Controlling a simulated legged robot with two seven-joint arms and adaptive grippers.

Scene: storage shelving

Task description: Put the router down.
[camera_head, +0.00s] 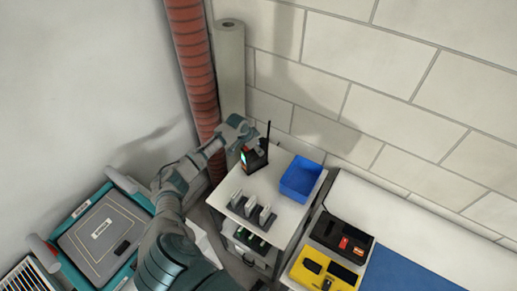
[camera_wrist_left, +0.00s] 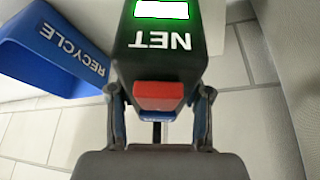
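The router (camera_head: 255,158) is a black box with a thin upright antenna, at the back left corner of a white-topped stand (camera_head: 285,220). In the left wrist view the router (camera_wrist_left: 185,72) fills the upper middle, with a lit green screen, the letters NET upside down and a red block. My left gripper (camera_head: 250,146) has its fingers on both sides of the router, and they also show in the wrist view (camera_wrist_left: 159,105). The router looks upright. I cannot tell whether its base touches the top. My right gripper is not in view.
A blue bin (camera_head: 301,179) stands right of the router; it reads RECYCLE in the wrist view (camera_wrist_left: 60,50). A grey rack with white upright pieces (camera_head: 250,208) is in front. A red ribbed pipe (camera_head: 193,62) and block wall (camera_head: 330,60) are close behind. Black and yellow cases (camera_head: 325,270) lie right.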

